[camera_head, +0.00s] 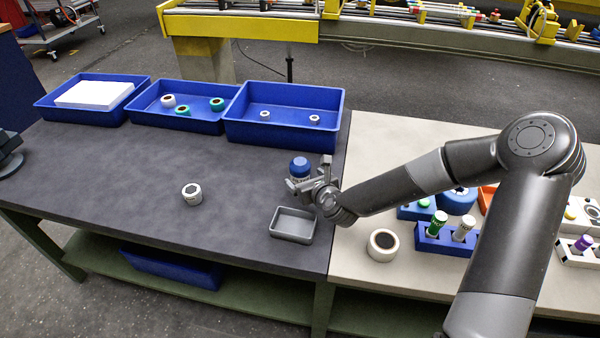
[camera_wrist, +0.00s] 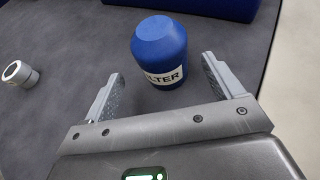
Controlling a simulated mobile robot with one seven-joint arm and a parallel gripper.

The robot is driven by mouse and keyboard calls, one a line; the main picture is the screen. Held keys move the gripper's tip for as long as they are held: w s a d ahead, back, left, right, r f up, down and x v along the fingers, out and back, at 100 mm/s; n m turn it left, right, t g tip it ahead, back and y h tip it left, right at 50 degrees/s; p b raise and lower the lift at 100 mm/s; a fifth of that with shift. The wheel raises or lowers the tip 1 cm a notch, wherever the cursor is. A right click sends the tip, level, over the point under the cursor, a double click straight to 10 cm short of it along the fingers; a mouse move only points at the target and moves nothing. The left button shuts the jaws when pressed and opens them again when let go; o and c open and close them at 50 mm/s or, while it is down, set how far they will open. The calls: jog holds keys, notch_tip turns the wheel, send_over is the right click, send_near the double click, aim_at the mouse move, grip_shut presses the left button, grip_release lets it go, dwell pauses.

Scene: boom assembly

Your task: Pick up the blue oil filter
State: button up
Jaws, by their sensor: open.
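The blue oil filter (camera_head: 299,168) stands upright on the dark tabletop, near the seam with the light table. In the wrist view the blue oil filter (camera_wrist: 158,48) has a rounded blue body and a white band reading "LTER". My gripper (camera_head: 308,184) is low over the table beside the filter. In the wrist view my gripper (camera_wrist: 158,88) is open, one finger on each side and the filter ahead, around the fingertip line. I see gaps between both fingers and the filter, so it is not gripped. In the head view the gripper hides the filter's lower part.
A grey tray (camera_head: 293,225) sits just in front of my gripper. Three blue bins, including the right one (camera_head: 283,132), line the back. A white ring (camera_head: 382,245) and a blue holder (camera_head: 433,244) are right on the light table.

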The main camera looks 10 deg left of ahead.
jog(key=shift+x, duration=2.95)
jog(key=shift+w+d+r, duration=0.1)
jog(key=shift+w+r, duration=0.05)
jog(key=shift+c, duration=0.3)
jog(key=c, duration=1.2)
